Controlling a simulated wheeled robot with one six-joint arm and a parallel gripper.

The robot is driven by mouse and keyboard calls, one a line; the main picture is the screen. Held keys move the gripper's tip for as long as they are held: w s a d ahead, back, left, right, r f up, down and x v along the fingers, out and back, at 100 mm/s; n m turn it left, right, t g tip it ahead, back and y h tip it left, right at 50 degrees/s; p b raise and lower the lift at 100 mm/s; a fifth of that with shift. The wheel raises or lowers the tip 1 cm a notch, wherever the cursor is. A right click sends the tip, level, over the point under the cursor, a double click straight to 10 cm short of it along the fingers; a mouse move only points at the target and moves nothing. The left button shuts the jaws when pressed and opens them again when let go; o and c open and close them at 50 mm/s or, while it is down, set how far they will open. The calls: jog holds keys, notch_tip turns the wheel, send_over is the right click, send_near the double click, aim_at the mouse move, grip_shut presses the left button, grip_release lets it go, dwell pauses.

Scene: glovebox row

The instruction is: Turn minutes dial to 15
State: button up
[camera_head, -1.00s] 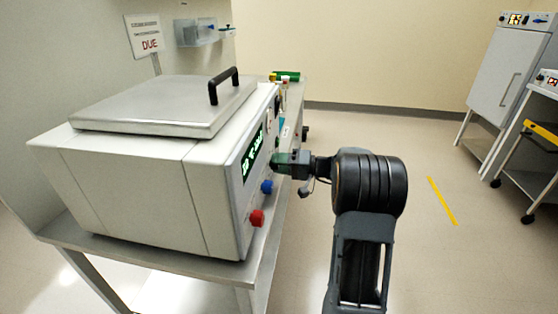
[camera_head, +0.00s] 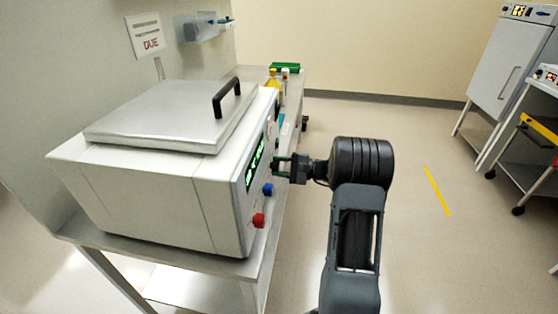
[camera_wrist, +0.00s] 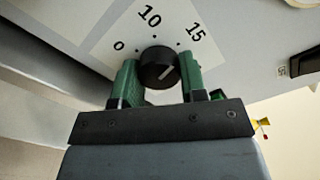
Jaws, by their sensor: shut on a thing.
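The minutes dial (camera_wrist: 157,62) is a round black knob with a white pointer line, on a light scale plate marked 0, 10 and 15. The pointer slants to the upper right, on the side of the 15; its exact reading is hard to tell. My gripper (camera_wrist: 158,82) has its green fingers on both sides of the dial and is shut on it. In the head view, my gripper (camera_head: 281,167) meets the front panel of the grey lidded machine (camera_head: 140,185). The dial is hidden there.
A blue knob (camera_head: 268,189) and a red knob (camera_head: 258,220) stick out below my gripper. A green-lit display (camera_head: 255,160) is beside it. Bottles (camera_head: 273,82) stand behind on the bench. The floor to the right is clear up to a cart (camera_head: 538,150).

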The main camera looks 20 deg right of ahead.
jog(key=shift+m+p, duration=0.9)
jog(key=shift+m, duration=0.3)
jog(key=shift+s+f+m, duration=0.1)
jog(key=shift+m, duration=0.2)
jog(key=o, duration=0.9)
jog(key=shift+o, duration=0.2)
jog(key=v, duration=1.3)
jog(key=shift+s+d, duration=0.25)
jog(key=shift+d, duration=0.05)
